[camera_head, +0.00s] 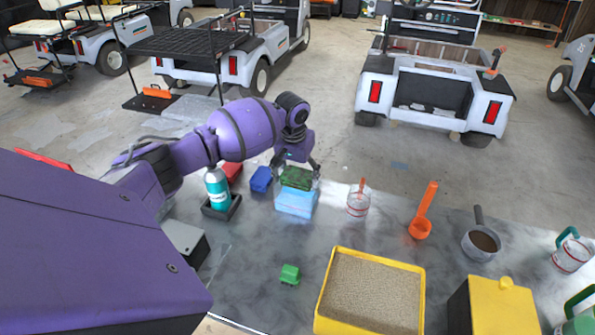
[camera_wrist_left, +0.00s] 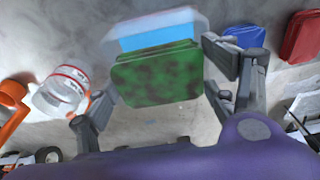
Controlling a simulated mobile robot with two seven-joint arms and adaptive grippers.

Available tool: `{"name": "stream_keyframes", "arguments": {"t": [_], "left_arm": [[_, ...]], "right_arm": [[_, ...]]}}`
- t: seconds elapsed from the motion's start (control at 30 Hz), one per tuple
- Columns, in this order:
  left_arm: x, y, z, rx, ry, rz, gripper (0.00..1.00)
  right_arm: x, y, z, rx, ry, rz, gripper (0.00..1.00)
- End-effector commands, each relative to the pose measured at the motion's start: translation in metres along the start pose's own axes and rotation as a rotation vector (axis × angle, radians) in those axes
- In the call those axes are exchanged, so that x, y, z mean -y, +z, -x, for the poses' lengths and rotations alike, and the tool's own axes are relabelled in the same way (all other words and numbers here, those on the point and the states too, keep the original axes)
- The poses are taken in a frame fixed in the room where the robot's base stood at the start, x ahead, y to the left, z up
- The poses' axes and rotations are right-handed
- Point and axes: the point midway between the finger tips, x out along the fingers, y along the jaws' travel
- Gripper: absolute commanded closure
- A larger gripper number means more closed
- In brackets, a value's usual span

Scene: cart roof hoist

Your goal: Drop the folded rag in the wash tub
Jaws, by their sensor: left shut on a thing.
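The folded rag (camera_head: 297,179) is a green, dark-mottled block. It also shows in the left wrist view (camera_wrist_left: 157,75). My left gripper (camera_head: 299,170) is shut on the rag, with a finger on either side. In the head view the rag appears right over the top of the wash tub (camera_head: 296,204), a clear box with light blue inside. The tub also shows beyond the rag in the left wrist view (camera_wrist_left: 160,37), partly hidden by it. I cannot tell how much gap there is between rag and tub. My right gripper is not in view.
A blue box (camera_head: 261,179) stands left of the tub, and a clear red-banded cup (camera_head: 358,204) stands to its right. An orange scoop (camera_head: 421,224), a pot (camera_head: 481,243) and a yellow tray of sand (camera_head: 421,300) are on the counter. Carts stand beyond.

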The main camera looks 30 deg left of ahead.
Motion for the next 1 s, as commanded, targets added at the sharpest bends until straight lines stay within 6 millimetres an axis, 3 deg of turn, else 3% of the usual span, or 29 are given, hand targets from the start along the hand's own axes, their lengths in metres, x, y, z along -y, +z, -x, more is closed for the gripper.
{"name": "stream_keyframes", "arguments": {"t": [0.13, 0.17, 0.3, 0.73, 0.87, 1.0], "left_arm": [[0.0, 0.0, 0.001, -0.001, 0.0, 0.0, 0.48], [0.0, 0.0, 0.001, -0.001, 0.0, 0.0, 0.19], [0.0, 0.0, 0.001, -0.001, 0.0, 0.0, 0.01], [0.0, 0.0, 0.004, -0.001, 0.0, 0.0, 0.01], [0.001, -0.001, 0.021, -0.003, 0.0, -0.001, 0.01], [0.0, -0.001, 0.05, -0.004, 0.001, -0.001, 0.01]], "right_arm": [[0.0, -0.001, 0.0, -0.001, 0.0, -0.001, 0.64], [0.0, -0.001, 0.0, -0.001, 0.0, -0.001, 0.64], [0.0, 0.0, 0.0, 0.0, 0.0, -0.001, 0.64], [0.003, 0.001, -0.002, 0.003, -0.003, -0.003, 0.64], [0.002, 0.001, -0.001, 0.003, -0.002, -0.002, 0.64], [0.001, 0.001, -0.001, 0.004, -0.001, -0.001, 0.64]]}}
